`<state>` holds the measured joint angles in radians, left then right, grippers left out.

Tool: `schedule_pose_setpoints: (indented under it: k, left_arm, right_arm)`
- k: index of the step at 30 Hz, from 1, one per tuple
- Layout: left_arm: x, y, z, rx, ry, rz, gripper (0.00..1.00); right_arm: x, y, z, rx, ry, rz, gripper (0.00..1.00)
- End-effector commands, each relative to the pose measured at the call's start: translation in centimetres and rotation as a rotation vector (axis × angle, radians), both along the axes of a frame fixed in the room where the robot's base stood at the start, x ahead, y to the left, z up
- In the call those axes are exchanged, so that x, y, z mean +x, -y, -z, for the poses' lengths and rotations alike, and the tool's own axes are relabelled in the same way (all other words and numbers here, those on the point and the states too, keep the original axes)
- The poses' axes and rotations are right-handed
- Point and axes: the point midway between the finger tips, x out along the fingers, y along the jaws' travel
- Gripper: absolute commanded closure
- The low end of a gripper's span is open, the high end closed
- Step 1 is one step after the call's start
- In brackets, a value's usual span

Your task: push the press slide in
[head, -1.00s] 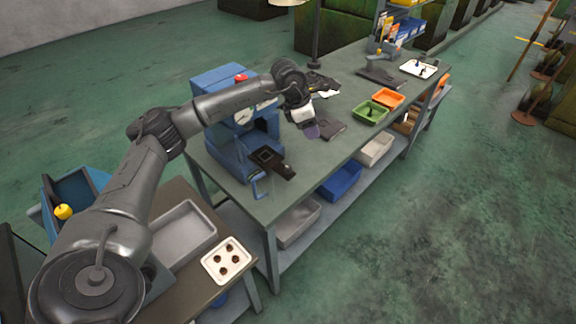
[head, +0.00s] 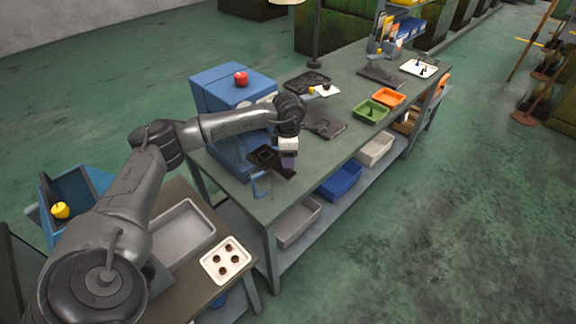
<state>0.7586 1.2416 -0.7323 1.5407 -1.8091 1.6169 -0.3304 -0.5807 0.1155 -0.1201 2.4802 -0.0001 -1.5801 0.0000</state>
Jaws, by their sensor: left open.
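The blue press (head: 212,93) stands on the near end of the long workbench, with a red knob (head: 240,78) on top. Its dark press slide (head: 264,155) sticks out of the front toward the bench's right edge. My left gripper (head: 289,160) is at the outer end of the slide, pointing down, and overlaps it in the picture; I cannot tell whether they touch. Its fingers are small and partly hidden, but it is open. My arm hides part of the press front. My right gripper is not in view.
A light blue bracket-like part (head: 262,185) is below the slide at the bench edge. A dark flat plate (head: 325,124), a green bin (head: 370,111) and an orange bin (head: 389,97) lie farther along the bench. A white tray (head: 226,261) is on the lower left table.

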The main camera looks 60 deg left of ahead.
Motion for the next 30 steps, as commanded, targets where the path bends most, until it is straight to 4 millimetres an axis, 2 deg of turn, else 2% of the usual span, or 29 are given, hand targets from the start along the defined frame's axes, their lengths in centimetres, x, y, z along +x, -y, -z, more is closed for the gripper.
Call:
schedule_pose_setpoints:
  k: [3,9,23,30]
  left_arm:
    - [-0.1,0.0,1.9,0.0,-0.002,0.0,0.47]
    - [0.0,0.0,3.6,0.0,-0.001,-0.001,0.47]
    - [0.0,0.0,4.3,0.0,0.001,0.0,0.47]
    - [0.0,0.0,4.3,0.0,0.001,0.0,0.69]
  right_arm:
    - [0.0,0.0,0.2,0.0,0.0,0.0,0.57]
    - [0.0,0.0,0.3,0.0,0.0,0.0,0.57]
    - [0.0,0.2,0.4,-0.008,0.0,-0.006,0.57]
    - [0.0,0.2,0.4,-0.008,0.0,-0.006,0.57]
